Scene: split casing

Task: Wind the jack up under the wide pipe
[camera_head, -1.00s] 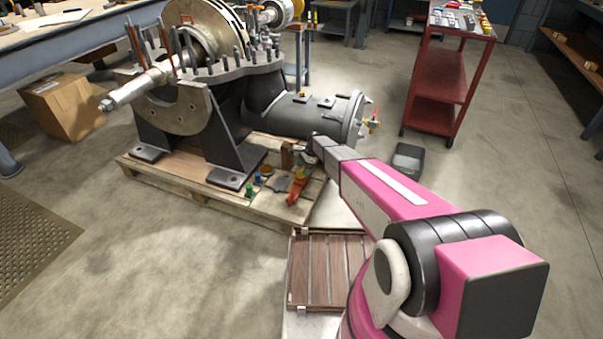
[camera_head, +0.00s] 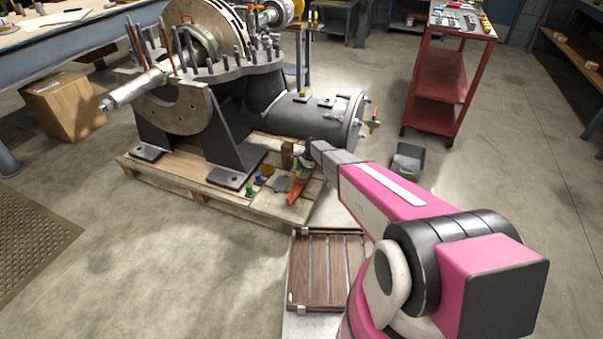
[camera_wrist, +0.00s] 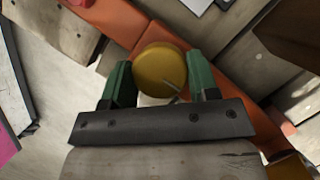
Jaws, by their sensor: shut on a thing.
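The wide pipe (camera_head: 310,118) is a dark grey cylinder running right from the casing, with a bolted flange at its end. An orange jack (camera_head: 297,190) stands on the pallet below and in front of it. In the wrist view, orange jack parts (camera_wrist: 120,20) run diagonally under my gripper (camera_wrist: 160,80). Its green fingertips are shut on a round yellow knob (camera_wrist: 160,66), one on each side. I cannot tell whether the jack touches the pipe.
The wooden pallet (camera_head: 205,195) carries the casing (camera_head: 225,120) and several small coloured items beside the jack. A slatted brown panel (camera_head: 325,270) lies in front. A grey bin (camera_head: 407,158) and a red cart (camera_head: 437,90) stand right.

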